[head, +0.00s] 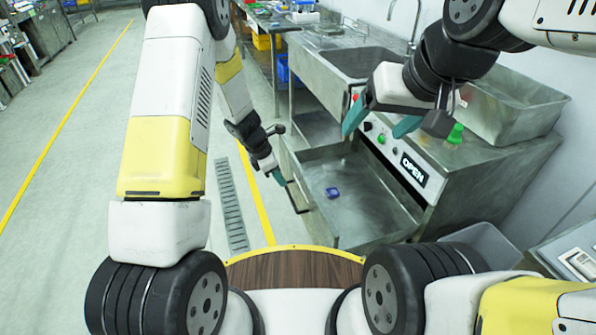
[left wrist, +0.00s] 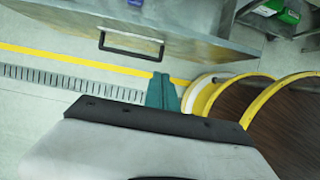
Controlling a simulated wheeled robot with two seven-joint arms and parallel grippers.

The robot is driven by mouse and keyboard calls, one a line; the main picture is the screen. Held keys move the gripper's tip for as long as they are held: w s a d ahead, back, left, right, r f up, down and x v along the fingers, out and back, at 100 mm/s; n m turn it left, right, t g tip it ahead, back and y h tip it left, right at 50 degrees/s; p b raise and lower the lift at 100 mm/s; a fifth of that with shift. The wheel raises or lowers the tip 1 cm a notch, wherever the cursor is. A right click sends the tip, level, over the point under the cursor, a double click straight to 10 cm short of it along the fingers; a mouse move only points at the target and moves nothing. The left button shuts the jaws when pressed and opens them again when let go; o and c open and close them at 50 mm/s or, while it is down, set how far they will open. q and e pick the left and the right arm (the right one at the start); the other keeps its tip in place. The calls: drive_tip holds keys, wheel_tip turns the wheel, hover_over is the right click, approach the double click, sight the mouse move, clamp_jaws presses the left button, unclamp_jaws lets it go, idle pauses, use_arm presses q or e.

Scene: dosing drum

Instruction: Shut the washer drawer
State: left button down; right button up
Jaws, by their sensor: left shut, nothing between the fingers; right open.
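The washer drawer (head: 345,205) is a metal drawer pulled out below the counter front, open at the top, with a small blue object (head: 332,192) inside. Its front panel (left wrist: 190,22) and black bar handle (left wrist: 131,45) show in the left wrist view. My left gripper (head: 279,177) is shut and empty, in front of the drawer near the handle. Its teal fingertips (left wrist: 161,82) appear apart from the handle in the left wrist view. My right gripper (head: 381,122) is open and empty, above the drawer in front of the control panel.
A green object (head: 455,133) stands on the counter beside a metal basin (head: 512,108). A grey bin (head: 480,245) stands right of the drawer. The floor (head: 70,190) at left is clear.

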use_arm(q)
approach(308, 202)
wheel_tip(308, 202, down, 4)
drive_tip(key=s+a, duration=0.1)
drive_tip(key=a, duration=0.1)
drive_tip(key=shift+w+d+r, duration=0.1)
drive_tip(key=shift+w+d, duration=0.1)
drive_tip(key=shift+d, duration=0.35)
drive_tip(key=shift+w+d, duration=0.2)
drive_tip(key=shift+d, duration=0.35)
drive_tip(key=shift+w+d, duration=0.25)
drive_tip(key=shift+d, duration=0.35)
drive_tip(key=shift+d, duration=0.1)
